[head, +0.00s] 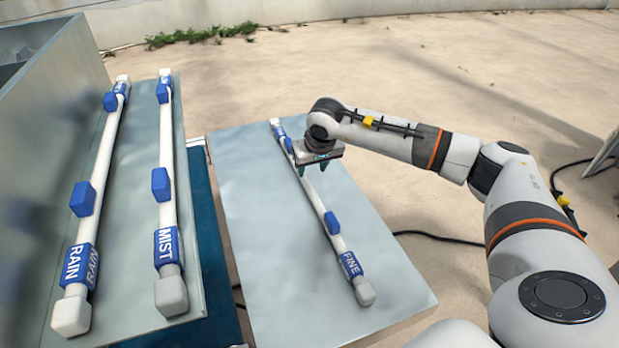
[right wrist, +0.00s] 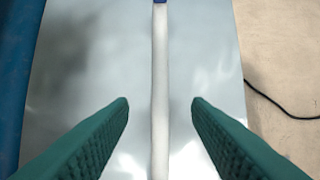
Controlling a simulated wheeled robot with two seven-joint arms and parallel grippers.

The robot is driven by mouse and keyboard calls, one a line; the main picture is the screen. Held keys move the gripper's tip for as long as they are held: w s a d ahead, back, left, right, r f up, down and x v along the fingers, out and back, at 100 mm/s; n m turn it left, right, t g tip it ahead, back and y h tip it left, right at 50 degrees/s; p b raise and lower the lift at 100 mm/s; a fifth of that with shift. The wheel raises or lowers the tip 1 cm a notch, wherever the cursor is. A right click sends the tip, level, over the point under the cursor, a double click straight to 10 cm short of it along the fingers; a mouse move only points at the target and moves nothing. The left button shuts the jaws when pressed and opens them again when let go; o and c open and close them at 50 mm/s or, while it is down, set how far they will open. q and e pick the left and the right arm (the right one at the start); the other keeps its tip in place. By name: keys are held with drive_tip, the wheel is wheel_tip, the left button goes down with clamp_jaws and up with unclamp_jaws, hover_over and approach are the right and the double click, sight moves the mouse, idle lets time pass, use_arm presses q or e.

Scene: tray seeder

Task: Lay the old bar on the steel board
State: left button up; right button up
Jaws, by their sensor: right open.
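A white bar marked FINE (head: 313,194), with blue blocks and pale end caps, lies lengthwise on the pale steel board (head: 262,232) in the middle of the head view. My right gripper (head: 315,172) is over the bar's far half, pointing down. In the right wrist view its two green fingers (right wrist: 160,102) stand apart, one on each side of the white bar (right wrist: 160,65), with nothing gripped. I cannot tell how high the fingertips are above the board. My left gripper is out of view.
Two similar bars, RAIN (head: 103,154) and MIST (head: 167,205), lie on a metal shelf (head: 139,190) at the left, beside a tall metal wall (head: 45,130). A dark cable (head: 440,237) runs over the sandy floor. The steel board is bare on both sides of the bar.

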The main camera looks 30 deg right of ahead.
drive_tip(key=v, duration=0.3)
drive_tip(key=shift+s+r, duration=0.15)
drive_tip(key=shift+r, duration=0.2)
